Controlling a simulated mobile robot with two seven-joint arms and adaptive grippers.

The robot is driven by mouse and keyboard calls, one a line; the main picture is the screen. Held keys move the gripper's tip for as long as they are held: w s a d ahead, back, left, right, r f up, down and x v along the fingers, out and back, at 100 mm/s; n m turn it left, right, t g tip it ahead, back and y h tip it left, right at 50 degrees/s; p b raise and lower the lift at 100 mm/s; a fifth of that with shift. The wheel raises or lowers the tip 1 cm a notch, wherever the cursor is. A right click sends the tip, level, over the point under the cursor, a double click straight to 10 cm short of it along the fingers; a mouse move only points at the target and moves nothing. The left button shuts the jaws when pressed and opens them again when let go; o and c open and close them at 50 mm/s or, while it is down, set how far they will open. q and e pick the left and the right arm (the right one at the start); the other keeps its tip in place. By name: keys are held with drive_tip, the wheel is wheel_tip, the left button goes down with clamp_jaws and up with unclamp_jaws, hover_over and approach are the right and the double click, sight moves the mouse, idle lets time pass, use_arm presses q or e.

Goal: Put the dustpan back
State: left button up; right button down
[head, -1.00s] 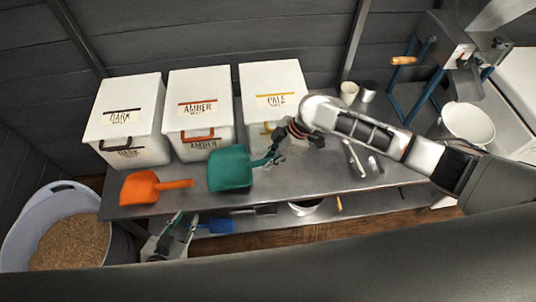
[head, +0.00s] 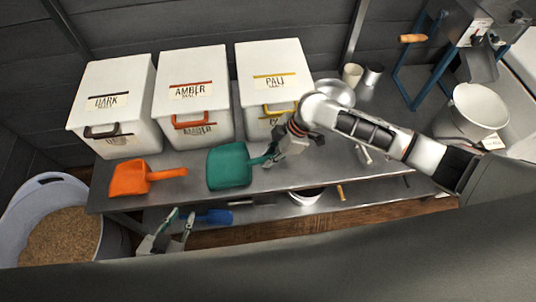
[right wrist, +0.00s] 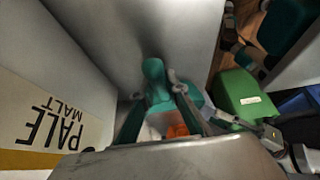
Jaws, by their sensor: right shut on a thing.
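A teal pan (head: 230,167) with a short handle, which I take for the dustpan, is at the front of the metal bench in the head view. My right gripper (head: 272,152) is shut on its handle, to the right of its scoop. I cannot tell whether the pan touches the bench top. In the right wrist view the teal handle (right wrist: 153,78) shows at the gripper fingers (right wrist: 158,112). My left gripper (head: 181,216) is open and empty below the bench's front edge.
An orange scoop (head: 128,179) lies left of the pan. White Dark (head: 110,75), Amber (head: 193,70) and Pale (head: 272,62) malt bins stand behind. A blue tool (head: 215,217) is on the lower shelf. A grain tub (head: 22,212) stands left, a white bucket (head: 478,108) right.

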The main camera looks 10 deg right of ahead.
drive_tip(key=shift+r, duration=0.1)
drive_tip(key=c, duration=1.9)
unclamp_jaws()
drive_tip(key=v, duration=1.2)
